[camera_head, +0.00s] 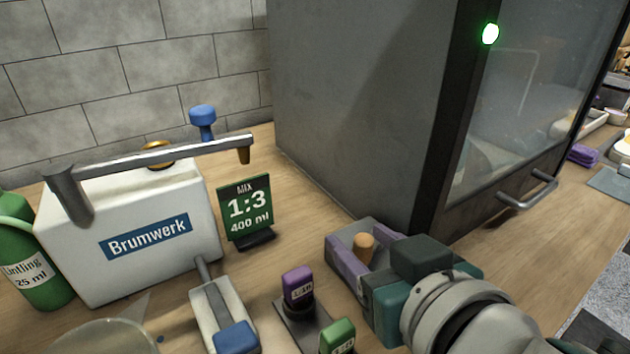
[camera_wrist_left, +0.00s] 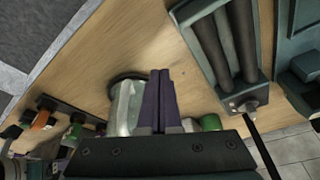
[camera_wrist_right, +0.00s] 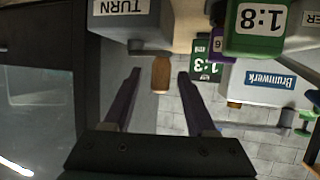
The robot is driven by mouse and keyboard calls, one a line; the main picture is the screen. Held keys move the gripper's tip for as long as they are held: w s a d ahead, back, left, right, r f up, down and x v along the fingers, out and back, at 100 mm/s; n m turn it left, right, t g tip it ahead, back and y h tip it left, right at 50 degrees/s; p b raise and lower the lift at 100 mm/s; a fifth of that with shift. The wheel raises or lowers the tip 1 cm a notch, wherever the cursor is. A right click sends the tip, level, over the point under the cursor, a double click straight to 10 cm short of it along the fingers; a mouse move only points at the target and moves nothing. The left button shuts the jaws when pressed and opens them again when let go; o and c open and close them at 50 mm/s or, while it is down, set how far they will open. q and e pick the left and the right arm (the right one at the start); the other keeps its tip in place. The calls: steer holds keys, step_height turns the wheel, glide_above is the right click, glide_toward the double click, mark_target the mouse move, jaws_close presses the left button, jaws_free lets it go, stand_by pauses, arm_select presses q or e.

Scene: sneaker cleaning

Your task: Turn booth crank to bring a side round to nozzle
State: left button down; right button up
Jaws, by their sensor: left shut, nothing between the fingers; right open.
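The booth (camera_head: 350,90) is a large dark grey cabinet with a glass front. The crank's wooden knob (camera_head: 364,246) stands low beside the booth's near corner. It also shows in the right wrist view (camera_wrist_right: 161,76), near a grey block labelled TURN (camera_wrist_right: 125,22). My right gripper (camera_head: 352,250) is open, its purple fingers on either side of the knob, with gaps visible in the wrist view. My left gripper (camera_wrist_left: 160,72) is shut and empty, seen only in its wrist view. Pale shapes show dimly behind the glass; I cannot make out shoe or nozzle.
A white Brumwerk tank (camera_head: 130,245), a green MIX sign (camera_head: 246,208) and a green bottle (camera_head: 38,265) stand at left. Purple (camera_head: 298,284) and green (camera_head: 338,336) tags stand near my right gripper. The booth has a door handle (camera_head: 530,195) and a lit green lamp (camera_head: 490,33).

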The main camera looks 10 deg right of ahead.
steer(key=shift+w, duration=0.2)
steer(key=shift+c, duration=0.2)
jaws_close()
stand_by(0.4)
